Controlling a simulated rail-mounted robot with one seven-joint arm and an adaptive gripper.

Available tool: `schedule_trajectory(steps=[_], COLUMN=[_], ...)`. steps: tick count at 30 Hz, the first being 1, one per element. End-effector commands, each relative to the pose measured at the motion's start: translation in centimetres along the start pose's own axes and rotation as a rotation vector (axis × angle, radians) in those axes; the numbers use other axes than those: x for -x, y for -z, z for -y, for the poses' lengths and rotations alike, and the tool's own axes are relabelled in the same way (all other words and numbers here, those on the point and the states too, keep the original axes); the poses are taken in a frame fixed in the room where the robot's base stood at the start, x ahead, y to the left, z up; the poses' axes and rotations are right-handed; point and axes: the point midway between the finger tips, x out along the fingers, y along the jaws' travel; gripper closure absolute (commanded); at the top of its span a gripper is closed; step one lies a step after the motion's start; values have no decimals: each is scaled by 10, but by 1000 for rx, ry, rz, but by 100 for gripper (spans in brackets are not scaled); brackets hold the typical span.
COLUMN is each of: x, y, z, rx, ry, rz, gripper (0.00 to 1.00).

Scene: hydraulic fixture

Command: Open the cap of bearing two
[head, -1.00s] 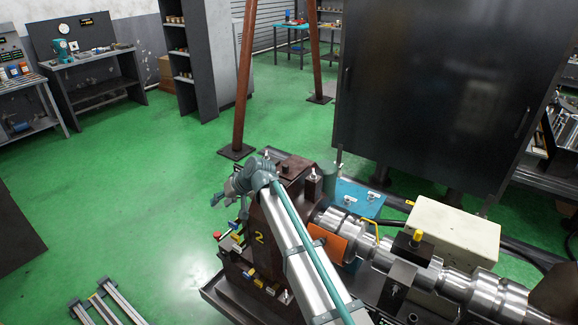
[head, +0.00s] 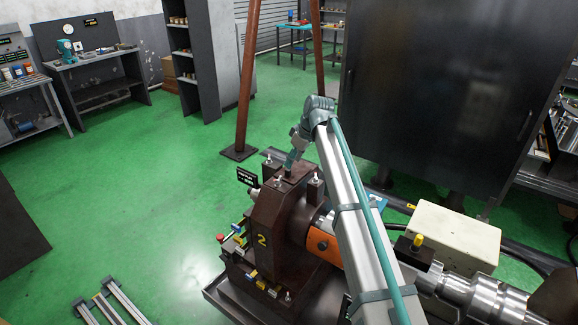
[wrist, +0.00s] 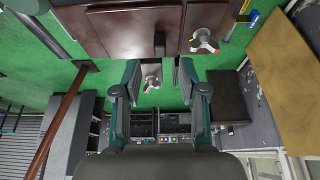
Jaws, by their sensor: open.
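Bearing two is the brown housing (head: 268,228) with a yellow "2" on its face, in the lower middle of the head view. Its brown cap (wrist: 130,28) shows at the top of the wrist view, with a dark peg (wrist: 159,44) between my fingers. A silver knob with red tips (wrist: 204,40) sits to the right of the peg. Another knob (wrist: 152,83) shows between my fingers, lower in the picture. My gripper (head: 290,168) is open above the top of bearing two; its spread fingers also show in the wrist view (wrist: 157,66). Whether they touch the peg is unclear.
An orange guard (head: 324,245) and the steel shaft (head: 466,290) lie to the right of the housing. Colored fittings (head: 240,240) line its left side. A brown post (head: 245,90) and a dark cabinet (head: 435,95) stand behind.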

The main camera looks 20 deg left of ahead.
Motion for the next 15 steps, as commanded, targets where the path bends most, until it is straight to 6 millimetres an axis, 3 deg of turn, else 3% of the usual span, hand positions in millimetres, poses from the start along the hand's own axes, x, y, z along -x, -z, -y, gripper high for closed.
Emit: schedule_trajectory(steps=[9, 15], x=[-42, -52], y=[1, 1], z=[0, 0], rx=[-1, 0], ry=[1, 0], rz=[0, -1], gripper=[58, 58])
